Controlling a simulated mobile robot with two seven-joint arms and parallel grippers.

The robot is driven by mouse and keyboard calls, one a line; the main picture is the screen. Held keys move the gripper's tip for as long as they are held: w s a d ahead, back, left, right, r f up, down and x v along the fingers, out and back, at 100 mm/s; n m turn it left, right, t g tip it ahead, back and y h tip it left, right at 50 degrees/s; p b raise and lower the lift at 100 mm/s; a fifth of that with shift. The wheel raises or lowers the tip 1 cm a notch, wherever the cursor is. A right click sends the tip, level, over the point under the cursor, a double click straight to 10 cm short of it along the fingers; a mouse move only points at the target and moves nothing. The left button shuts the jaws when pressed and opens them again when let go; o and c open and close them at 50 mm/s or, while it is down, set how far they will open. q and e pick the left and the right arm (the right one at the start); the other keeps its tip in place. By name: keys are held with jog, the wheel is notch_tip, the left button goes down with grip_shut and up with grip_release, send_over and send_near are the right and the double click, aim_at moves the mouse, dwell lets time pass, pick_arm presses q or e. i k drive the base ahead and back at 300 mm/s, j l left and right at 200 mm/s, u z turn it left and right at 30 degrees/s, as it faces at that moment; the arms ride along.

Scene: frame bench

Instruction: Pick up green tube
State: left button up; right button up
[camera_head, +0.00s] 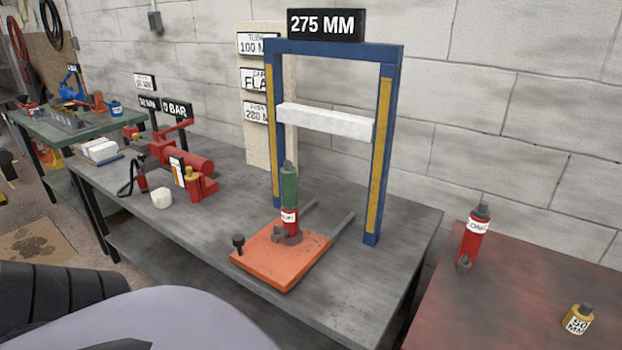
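The green tube (289,187) stands upright in the blue press frame, with a grey cap on its top end. It sits on top of a red cylinder (290,219) with a white label, and the two are in line. The red cylinder stands on an orange base plate (270,265) on the grey bench. A white crossbar (325,122) spans the frame above the tube, with a gap between them. Neither of my grippers is in view.
The blue frame (376,210) has posts on both sides of the tube and a "275 MM" sign (321,24) on top. A red pump (180,160) stands left on the bench. Another red cylinder (472,240) and a yellow piece (577,320) stand on the right table.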

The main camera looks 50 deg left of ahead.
aim_at(289, 175)
jog(key=k+j+z, duration=0.1)
jog(key=j+z, duration=0.15)
jog(key=k+j+z, duration=0.2)
jog(key=j, duration=0.25)
jog(key=k+j+z, duration=0.1)
jog(key=j+z, duration=0.15)
jog(key=k+j+z, duration=0.2)
jog(key=j, duration=0.2)
jog(key=k+j+z, duration=0.1)
jog(key=k+j, duration=0.35)
jog(key=j, duration=0.2)
jog(key=k+j+z, duration=0.1)
jog(key=k+j, duration=0.35)
jog(key=j, duration=0.15)
